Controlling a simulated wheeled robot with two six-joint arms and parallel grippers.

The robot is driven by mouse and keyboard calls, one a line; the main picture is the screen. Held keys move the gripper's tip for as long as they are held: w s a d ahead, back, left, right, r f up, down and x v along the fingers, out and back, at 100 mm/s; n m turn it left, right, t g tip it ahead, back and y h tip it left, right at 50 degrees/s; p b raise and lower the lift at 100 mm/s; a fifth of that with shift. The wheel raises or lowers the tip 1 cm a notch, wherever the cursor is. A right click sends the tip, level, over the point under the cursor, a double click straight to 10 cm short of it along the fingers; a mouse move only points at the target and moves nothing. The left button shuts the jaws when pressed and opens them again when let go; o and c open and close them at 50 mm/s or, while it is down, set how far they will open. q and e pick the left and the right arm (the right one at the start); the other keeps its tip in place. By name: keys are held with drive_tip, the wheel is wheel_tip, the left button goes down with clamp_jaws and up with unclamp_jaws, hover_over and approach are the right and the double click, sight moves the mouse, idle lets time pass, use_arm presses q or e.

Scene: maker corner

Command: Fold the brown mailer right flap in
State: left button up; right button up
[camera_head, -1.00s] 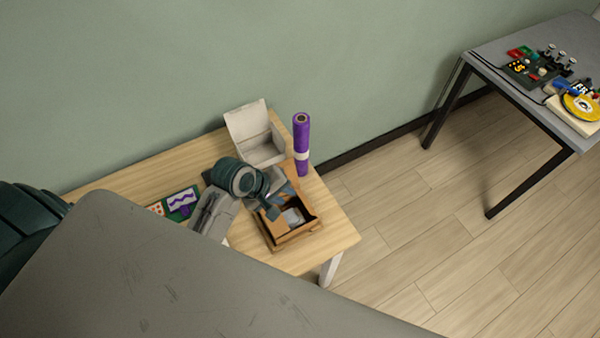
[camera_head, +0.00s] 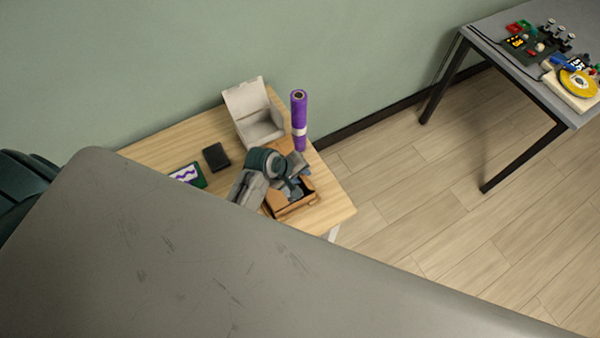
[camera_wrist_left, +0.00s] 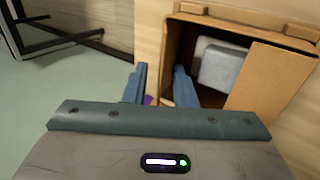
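The brown mailer (camera_head: 290,211) is an open box near the right end of the wooden table. My left gripper (camera_head: 298,182) is over its far right part and hides much of it. In the left wrist view, the mailer (camera_wrist_left: 166,50) has a grey-white block (camera_wrist_left: 222,66) inside, and a brown panel (camera_wrist_left: 268,78) covers part of the opening. My left gripper (camera_wrist_left: 159,80) is open there, one finger outside the mailer's left-hand edge and the other over the opening. My right gripper is not in view.
A purple roll (camera_head: 299,112) stands upright behind the mailer. An open white box (camera_head: 246,102) is beside it. A black box (camera_head: 216,157) and a green card (camera_head: 188,174) lie to the left on the table (camera_head: 165,148). A grey table (camera_head: 482,40) with electronics stands far right.

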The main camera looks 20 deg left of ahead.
use_arm(q)
drive_tip(key=shift+c, duration=1.3)
clamp_jaws()
drive_tip(key=shift+a+f, duration=0.1)
drive_tip(key=shift+s+a+f+t+h+b, duration=0.15)
drive_tip(key=shift+s+f+t+h+b, duration=0.1)
drive_tip(key=shift+f+t+h+b, duration=0.3)
drive_tip(key=t+b, duration=0.1)
drive_tip(key=h+b, duration=0.1)
drive_tip(key=b, duration=0.1)
drive_tip(key=shift+s+a+f+t, duration=0.2)
drive_tip(key=shift+s+t, duration=0.05)
drive_tip(key=shift+t, duration=0.1)
drive_tip(key=shift+r+t+h, duration=0.2)
drive_tip(key=shift+t+h, duration=0.05)
drive_tip(key=shift+t, duration=0.05)
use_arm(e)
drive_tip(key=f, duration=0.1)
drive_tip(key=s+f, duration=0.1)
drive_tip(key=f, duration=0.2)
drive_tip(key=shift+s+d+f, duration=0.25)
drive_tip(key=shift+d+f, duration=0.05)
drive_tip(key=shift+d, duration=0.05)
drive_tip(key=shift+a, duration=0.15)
